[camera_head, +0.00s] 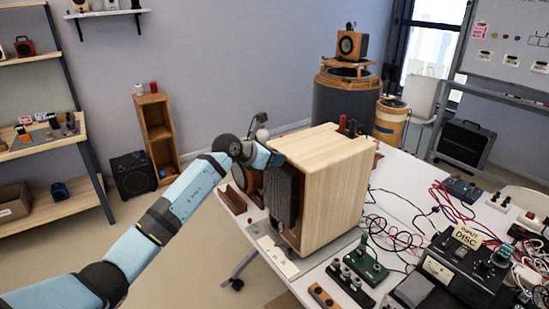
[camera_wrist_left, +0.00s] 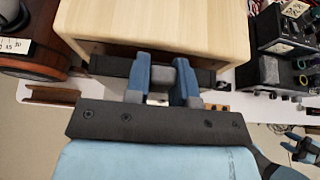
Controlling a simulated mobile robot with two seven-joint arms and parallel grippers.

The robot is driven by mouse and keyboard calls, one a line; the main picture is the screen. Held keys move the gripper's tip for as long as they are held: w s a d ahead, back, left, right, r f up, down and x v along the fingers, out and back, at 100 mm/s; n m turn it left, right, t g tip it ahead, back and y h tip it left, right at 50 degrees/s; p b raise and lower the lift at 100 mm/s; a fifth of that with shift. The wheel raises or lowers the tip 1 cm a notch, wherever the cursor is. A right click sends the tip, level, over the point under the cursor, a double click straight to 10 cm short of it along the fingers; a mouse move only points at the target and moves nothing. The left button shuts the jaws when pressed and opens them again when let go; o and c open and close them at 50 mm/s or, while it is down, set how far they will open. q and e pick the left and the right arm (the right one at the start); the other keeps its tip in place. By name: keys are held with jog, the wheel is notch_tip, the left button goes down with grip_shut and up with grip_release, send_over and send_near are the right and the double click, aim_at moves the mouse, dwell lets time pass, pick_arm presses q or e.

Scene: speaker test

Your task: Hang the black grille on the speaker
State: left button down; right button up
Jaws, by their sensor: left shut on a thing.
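The speaker is a pale wooden box (camera_head: 327,180) standing on the table; its top also shows in the wrist view (camera_wrist_left: 155,28). Its open front faces left. The black grille (camera_head: 281,196) is a dark panel upright at that front. My left gripper (camera_head: 264,160) is at the grille's upper left edge. In the wrist view, my blue fingers (camera_wrist_left: 163,88) are shut on the grille (camera_wrist_left: 110,67), seen edge-on close to the box's front. I cannot tell whether the grille touches the box.
The table (camera_head: 398,172) right of the speaker is crowded with cables and black devices (camera_head: 460,262). A green device (camera_head: 365,264) and a white card (camera_head: 277,257) lie near its front edge. A wooden shelf (camera_head: 40,145) stands at the left.

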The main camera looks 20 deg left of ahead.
pick_arm(q)
jog(key=shift+w+d, duration=0.35)
jog(key=shift+w, duration=0.1)
dwell(1.0)
jog(key=shift+s+f+b, duration=0.1)
jog(key=shift+f+b, duration=0.4)
jog(key=shift+f, duration=0.2)
dwell(1.4)
jog(key=c, duration=0.9)
grip_release()
jog(key=shift+a, duration=0.1)
